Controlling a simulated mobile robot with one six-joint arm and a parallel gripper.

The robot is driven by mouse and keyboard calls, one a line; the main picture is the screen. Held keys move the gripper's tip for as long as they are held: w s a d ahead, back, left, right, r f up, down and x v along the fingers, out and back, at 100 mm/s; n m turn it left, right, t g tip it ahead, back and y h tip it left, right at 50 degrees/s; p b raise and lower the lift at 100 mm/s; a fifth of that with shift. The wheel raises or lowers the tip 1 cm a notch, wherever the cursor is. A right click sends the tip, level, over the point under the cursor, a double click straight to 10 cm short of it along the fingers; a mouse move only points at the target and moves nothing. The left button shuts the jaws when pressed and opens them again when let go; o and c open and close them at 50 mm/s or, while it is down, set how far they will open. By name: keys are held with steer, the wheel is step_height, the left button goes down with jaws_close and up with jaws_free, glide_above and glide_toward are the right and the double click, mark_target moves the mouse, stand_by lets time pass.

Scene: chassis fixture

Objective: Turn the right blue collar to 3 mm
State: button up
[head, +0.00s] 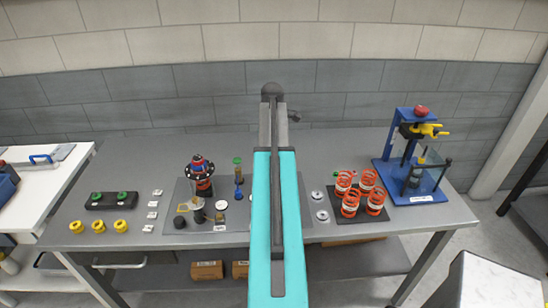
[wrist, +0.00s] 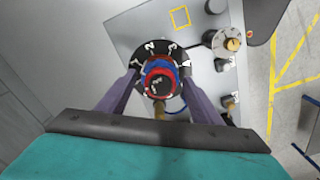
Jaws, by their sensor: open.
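A blue collar (wrist: 151,70) shows in the wrist view around a red-topped centre piece (wrist: 161,86). A black dial ring (wrist: 138,56) with white numerals surrounds it; I cannot read the setting surely. In the head view, the red, blue and black unit (head: 200,168) stands at the back left of the grey mat. I make out only one blue collar clearly. My gripper (wrist: 161,74) is open, its two fingers at either side of the collar in the wrist view. Contact and height above it are unclear. The gripper cannot be made out in the head view.
Small parts and a clear cylinder (head: 220,218) stand on the mat in front of the unit. Orange springs (head: 350,205) and a blue press (head: 415,160) are at the right. Yellow knobs (head: 99,227) lie at the left. The bench behind the unit is clear.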

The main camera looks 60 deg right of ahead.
steer(key=shift+n, duration=0.3)
steer(key=shift+n+p, duration=0.35)
steer(key=shift+n, duration=1.75)
steer(key=c, duration=1)
